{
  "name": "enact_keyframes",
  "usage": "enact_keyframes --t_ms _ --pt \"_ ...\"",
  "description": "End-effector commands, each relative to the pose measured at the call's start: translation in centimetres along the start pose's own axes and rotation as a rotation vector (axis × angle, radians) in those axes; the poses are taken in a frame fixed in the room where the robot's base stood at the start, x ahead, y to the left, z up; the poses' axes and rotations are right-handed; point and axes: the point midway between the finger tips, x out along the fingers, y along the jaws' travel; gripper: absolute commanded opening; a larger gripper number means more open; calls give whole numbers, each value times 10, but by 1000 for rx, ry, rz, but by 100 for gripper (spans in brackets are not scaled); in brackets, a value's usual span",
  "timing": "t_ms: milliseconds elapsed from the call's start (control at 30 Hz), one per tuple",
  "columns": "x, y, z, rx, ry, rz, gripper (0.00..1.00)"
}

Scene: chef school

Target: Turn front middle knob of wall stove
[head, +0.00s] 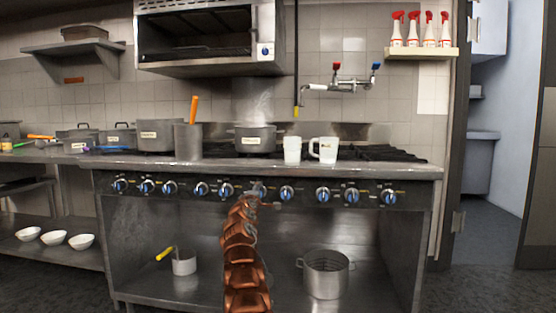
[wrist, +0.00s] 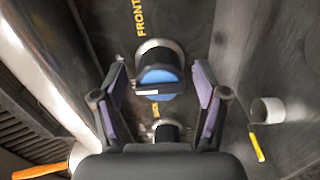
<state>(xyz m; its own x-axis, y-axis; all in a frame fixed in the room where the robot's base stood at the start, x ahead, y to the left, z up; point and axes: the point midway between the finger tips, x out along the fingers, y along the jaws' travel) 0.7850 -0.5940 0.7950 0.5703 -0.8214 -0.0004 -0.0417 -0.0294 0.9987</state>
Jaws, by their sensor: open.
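The wall stove (head: 400,190) has a dark front panel with a row of blue-and-silver knobs. My gripper (head: 256,194) is at the middle of this row and partly hides a knob (head: 261,187). In the wrist view, a knob with a blue face (wrist: 160,92) and a pale pointer bar sits between my gripper's two purple-padded fingers (wrist: 160,79). The fingers are open, with a visible gap on each side of the knob. Yellow lettering reading "FRONT" is above this knob. Another knob (wrist: 167,132) shows below it, partly hidden by the gripper body.
Two white mugs (head: 325,150), a pot (head: 255,140) and a tall container with an orange handle (head: 188,142) stand on the stovetop. A small pot with a yellow handle (head: 184,263) and a colander-like pot (head: 326,275) are on the lower shelf.

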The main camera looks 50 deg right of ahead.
Motion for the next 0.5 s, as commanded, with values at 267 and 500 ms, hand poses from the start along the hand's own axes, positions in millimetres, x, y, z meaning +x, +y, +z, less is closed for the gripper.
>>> enact_keyframes --t_ms 267,500 --pt "0 3 2 -327 -1 1 73" --pt "1 4 2 -601 -2 -1 73"
